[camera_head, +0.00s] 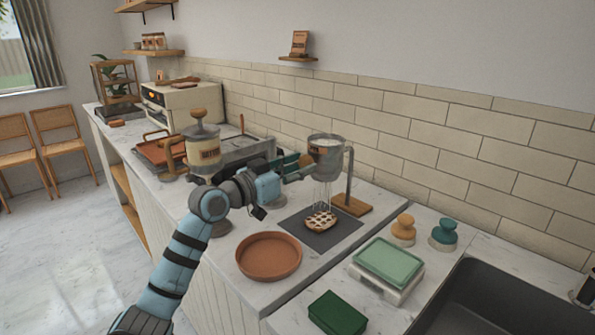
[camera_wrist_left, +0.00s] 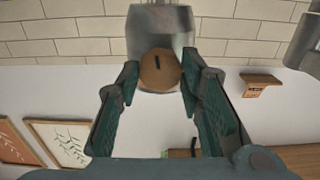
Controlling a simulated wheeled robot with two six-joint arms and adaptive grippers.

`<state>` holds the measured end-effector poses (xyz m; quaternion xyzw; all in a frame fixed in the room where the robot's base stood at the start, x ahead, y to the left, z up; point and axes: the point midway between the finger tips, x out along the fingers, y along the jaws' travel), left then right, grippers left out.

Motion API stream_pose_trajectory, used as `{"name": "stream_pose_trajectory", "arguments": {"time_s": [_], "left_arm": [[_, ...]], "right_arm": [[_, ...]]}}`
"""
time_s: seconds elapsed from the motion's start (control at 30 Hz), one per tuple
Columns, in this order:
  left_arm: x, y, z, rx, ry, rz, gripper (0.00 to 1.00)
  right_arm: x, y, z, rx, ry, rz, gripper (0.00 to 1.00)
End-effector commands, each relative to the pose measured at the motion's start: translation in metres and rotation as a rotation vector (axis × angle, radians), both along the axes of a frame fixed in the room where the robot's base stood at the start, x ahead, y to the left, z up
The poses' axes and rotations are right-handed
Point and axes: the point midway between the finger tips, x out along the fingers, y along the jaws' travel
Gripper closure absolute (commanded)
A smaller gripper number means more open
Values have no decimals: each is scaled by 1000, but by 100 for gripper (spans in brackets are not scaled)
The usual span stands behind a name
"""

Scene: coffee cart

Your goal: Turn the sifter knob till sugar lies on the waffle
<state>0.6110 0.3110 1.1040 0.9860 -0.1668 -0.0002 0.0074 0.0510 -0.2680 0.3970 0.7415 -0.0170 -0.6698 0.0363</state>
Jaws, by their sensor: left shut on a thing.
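The metal sifter (camera_head: 326,150) hangs on a stand with a wooden foot (camera_head: 352,205) at the back of the counter. Pale streaks fall from its underside toward the waffle (camera_head: 320,221). The waffle lies on a dark mat (camera_head: 345,232); it is too small to tell how much sugar is on it. My left gripper (camera_head: 298,168) is shut on the round wooden knob at the sifter's left side. In the left wrist view the knob (camera_wrist_left: 160,70), with a dark slot mark, sits between the fingertips (camera_wrist_left: 160,78) in front of the sifter body (camera_wrist_left: 160,22). My right gripper is not in view.
A brown round plate (camera_head: 268,256) lies in front of the mat. A scale with a green top (camera_head: 390,262), a green block (camera_head: 338,313) and two stampers (camera_head: 404,229) stand to the right, beside a dark sink (camera_head: 500,300). A dispenser (camera_head: 203,150) stands behind my left arm.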

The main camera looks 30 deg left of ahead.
Motion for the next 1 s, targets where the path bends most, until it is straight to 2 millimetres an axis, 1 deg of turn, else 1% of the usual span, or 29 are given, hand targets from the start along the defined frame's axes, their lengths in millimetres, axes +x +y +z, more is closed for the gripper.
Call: {"name": "stream_pose_trajectory", "arguments": {"time_s": [0.03,0.23,0.67,0.7,0.8,1.0], "left_arm": [[0,1,2,14,-13,2,94],[0,1,3,54,-26,2,94],[0,1,3,62,-29,2,94],[0,1,3,62,-28,2,60],[0,1,2,62,-26,2,46],[0,1,1,62,-24,1,46]], "right_arm": [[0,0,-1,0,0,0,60],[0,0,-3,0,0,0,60],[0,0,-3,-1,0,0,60],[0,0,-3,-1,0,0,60],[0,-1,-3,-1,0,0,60],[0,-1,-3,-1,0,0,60]]}}
